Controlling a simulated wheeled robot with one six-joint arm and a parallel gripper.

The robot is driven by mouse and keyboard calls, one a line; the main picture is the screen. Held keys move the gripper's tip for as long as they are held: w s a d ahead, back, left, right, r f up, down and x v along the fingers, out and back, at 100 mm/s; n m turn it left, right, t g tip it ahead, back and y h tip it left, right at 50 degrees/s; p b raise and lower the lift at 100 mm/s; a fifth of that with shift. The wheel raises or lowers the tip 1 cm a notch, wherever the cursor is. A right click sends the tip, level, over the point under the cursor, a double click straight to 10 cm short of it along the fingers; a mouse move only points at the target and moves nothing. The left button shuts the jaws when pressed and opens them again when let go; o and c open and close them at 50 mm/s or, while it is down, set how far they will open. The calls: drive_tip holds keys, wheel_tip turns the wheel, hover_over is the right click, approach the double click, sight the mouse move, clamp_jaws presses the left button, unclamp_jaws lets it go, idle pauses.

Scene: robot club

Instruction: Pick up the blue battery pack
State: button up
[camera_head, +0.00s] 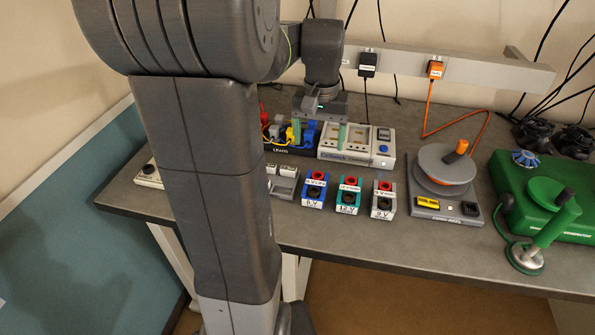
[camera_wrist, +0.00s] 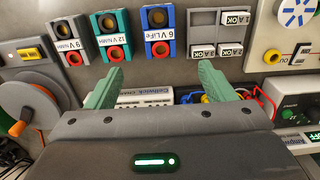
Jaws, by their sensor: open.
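The blue battery pack (camera_head: 314,191), marked 6 V, stands on the bench with a red and a black socket on top. It is the leftmost of three packs in the head view; in the wrist view the blue pack (camera_wrist: 158,34) is upper centre, marked 6 V LiFe. My gripper (camera_head: 319,134) is open above the chargers, behind the blue pack and apart from it. In the wrist view my gripper (camera_wrist: 161,73) has its green fingers spread, nothing between them, with the blue pack beyond the tips.
A teal 12 V pack (camera_head: 348,196) and a grey 9 V pack (camera_head: 383,201) stand to the right. A grey sorting tray (camera_head: 283,188) is close on the left. A white charger (camera_head: 357,157) and a dark charger with coloured leads (camera_head: 283,150) are behind. A cable reel (camera_head: 443,180) is farther right.

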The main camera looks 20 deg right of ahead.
hover_over(316, 183)
drive_tip(key=f, duration=0.8)
drive_tip(key=shift+w+d, duration=0.2)
drive_tip(key=shift+w, duration=0.05)
drive_tip(key=shift+s+a+f, duration=0.1)
drive_tip(key=shift+f, duration=1.25)
drive_tip(key=shift+a+f, duration=0.1)
drive_tip(key=shift+f, duration=1.25)
drive_tip(key=shift+c, duration=0.5)
